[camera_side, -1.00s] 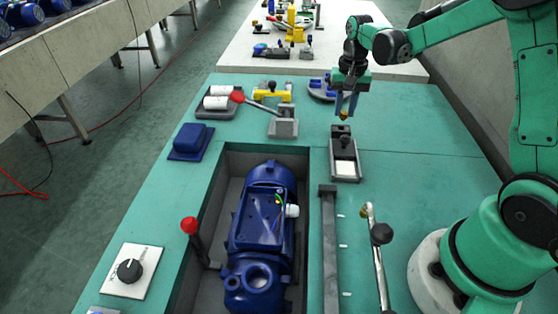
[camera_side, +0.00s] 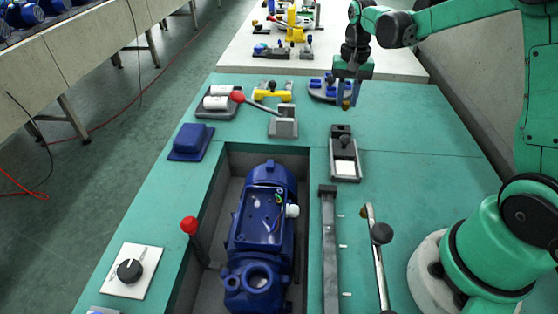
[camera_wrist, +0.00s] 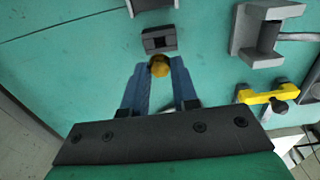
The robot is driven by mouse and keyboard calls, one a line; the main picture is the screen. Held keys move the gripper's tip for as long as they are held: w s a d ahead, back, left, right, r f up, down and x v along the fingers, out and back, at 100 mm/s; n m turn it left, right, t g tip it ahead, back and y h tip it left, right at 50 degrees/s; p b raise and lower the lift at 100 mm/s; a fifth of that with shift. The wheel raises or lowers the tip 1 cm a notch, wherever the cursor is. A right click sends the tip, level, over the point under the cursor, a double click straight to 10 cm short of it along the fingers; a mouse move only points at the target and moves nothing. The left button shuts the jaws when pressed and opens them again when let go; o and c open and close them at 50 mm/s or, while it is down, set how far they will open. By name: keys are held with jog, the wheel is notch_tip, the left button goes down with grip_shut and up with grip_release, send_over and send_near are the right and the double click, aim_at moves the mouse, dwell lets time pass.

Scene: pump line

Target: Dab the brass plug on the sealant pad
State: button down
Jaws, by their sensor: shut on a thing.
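My gripper (camera_side: 346,102) is shut on the brass plug (camera_side: 346,104) and holds it in the air above the bench. In the wrist view the plug's rounded brass end (camera_wrist: 160,67) shows between the blue fingertips. Below the plug in the side view is a dark block (camera_side: 341,130), which shows a square recess in the wrist view (camera_wrist: 158,40). The sealant pad (camera_side: 345,168) is a pale square in a dark tray, nearer the side camera than the block. The plug is clear of the pad; the pad is not visible in the wrist view.
A blue pump (camera_side: 262,225) lies in a recess of the green bench. A red-knobbed lever (camera_side: 260,107), a yellow part (camera_side: 272,92) and a blue fixture (camera_side: 328,90) stand left of my gripper. Bench right of the tray is clear.

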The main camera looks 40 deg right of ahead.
send_near(345, 168)
jog(key=w, duration=0.1)
jog(key=shift+s+f, duration=0.25)
jog(key=shift+f, duration=1.1)
jog(key=shift+s+f, duration=0.2)
jog(key=shift+f, duration=1.15)
jog(key=shift+f, duration=0.55)
jog(key=shift+r, duration=0.15)
notch_tip(345, 168, up, 7)
dwell(0.9)
